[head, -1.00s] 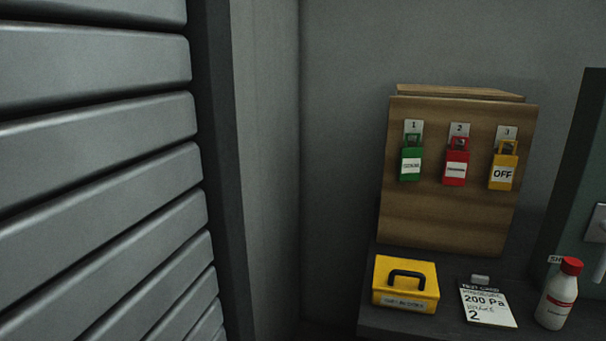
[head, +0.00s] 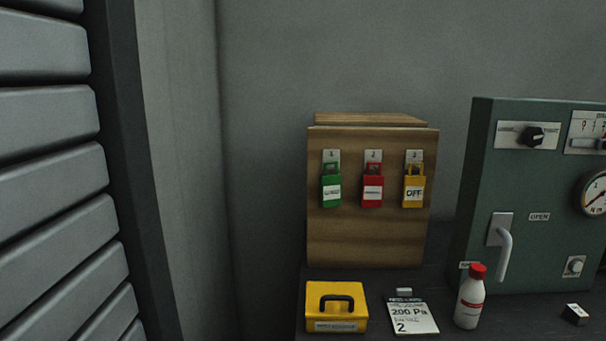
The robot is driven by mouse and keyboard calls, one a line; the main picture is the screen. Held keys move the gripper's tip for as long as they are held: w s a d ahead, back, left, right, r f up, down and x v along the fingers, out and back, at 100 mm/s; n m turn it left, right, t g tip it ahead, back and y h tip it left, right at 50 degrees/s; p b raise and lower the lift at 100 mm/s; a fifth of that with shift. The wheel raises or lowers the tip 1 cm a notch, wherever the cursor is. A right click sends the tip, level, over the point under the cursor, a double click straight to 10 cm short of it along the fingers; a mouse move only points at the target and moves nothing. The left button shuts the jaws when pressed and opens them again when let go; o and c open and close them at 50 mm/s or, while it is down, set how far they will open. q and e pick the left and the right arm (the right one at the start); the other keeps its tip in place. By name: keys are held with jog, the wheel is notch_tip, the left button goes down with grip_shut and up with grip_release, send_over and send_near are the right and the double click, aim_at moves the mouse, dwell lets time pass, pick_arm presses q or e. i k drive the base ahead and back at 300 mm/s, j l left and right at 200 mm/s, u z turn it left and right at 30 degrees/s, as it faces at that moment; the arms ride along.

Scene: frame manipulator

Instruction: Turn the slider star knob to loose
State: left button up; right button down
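A dark green panel box (head: 480,180) stands on the right and is cut off by the picture's right edge. A black knob (head: 533,137) sits on a pale labelled plate at its upper left; the label is too small to read. Right of it, a numbered scale plate (head: 584,128) carries a slider part (head: 586,143), only partly in view. I cannot tell which part is the slider star knob, nor any tight or loose setting. Neither of my grippers is in view.
A lever handle (head: 504,250), a gauge (head: 596,194) and a small round knob (head: 574,266) are on the panel. A wooden board (head: 366,240) holds green, red and yellow padlocks.

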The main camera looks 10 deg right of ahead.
aim_at(533, 138)
jog(key=k+z, duration=0.1)
jog(key=z, duration=1.45)
